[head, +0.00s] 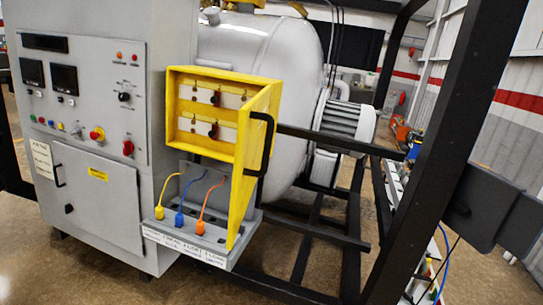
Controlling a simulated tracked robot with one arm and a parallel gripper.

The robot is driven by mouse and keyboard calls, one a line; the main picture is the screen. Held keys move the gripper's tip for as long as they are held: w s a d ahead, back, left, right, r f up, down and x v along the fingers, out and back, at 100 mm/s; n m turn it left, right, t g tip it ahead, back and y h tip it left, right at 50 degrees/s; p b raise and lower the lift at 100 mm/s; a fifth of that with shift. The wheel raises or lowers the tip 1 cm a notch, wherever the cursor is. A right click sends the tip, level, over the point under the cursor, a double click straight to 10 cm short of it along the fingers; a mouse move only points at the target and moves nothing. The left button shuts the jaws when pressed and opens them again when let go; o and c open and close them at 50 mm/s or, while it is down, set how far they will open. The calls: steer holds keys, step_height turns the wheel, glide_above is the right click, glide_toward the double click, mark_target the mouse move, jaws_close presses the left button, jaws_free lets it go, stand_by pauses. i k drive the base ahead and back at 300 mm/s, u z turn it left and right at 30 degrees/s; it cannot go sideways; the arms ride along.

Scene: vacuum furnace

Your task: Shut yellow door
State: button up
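The yellow door (251,165) is a tall, narrow panel hinged on the right side of a yellow box (187,146) on the furnace cabinet. It stands wide open, swung out toward me, with its lower end over the small grey shelf. A black bar handle (268,150) is on its right-hand outer face. The box's inside shows pale panels with dark knobs. Dark grey blocks at the right edge look like my gripper (500,212), well right of the door and apart from it. Its fingertips cannot be made out clearly.
A grey shelf (190,240) below the box carries yellow, blue and orange plugs with cables. A grey control cabinet (100,215) stands left. A thick black frame post (440,150) rises between the door and the right edge. Black rails and a silver tank (265,50) lie behind.

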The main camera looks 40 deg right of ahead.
mark_target(253, 117)
steer(key=z, duration=0.9)
steer(key=i, duration=1)
steer(key=u, duration=0.05)
